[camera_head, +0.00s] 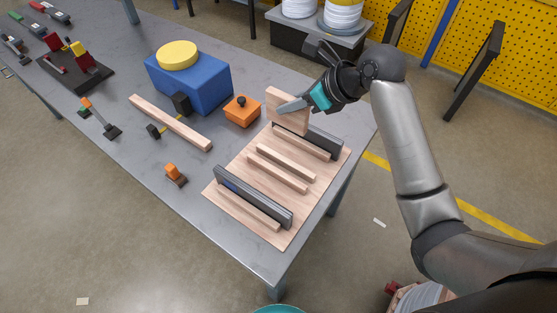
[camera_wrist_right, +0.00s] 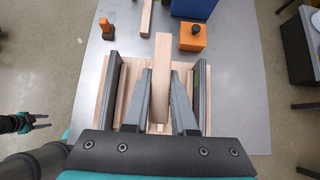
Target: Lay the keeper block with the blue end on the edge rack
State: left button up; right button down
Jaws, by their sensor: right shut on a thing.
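My right gripper (camera_head: 307,102) is shut on a pale wooden slab (camera_head: 284,108), held upright above the far end of the wooden board. In the right wrist view the slab (camera_wrist_right: 161,85) is edge-on between the two fingers (camera_wrist_right: 161,95). The wooden board (camera_head: 290,232), likely the edge rack, has several raised strips. A dark bar with a blue end (camera_head: 250,197), likely the keeper block, stands on its near side. A second dark bar (camera_head: 322,139) stands on the far side, partly behind the slab. My left gripper (camera_wrist_right: 38,121) is open and empty, away from the table.
An orange block with a black knob (camera_head: 242,112) and a blue block with a yellow disc (camera_head: 195,85) stand beside the board. A long wooden bar (camera_head: 170,122) and a small orange-topped piece (camera_head: 175,174) lie left. Tools lie at the far left. Bare table (camera_head: 130,165) lies between.

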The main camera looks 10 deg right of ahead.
jog(key=shift+w+a+f+p, duration=0.1)
jog(key=shift+w+a+p, duration=0.2)
jog(key=shift+w+a, duration=0.2)
notch_tip(320, 180, down, 20)
jog(key=b, duration=0.6)
jog(key=shift+f, duration=0.1)
jog(key=c, duration=0.7)
grip_release()
jog(key=shift+f, duration=0.1)
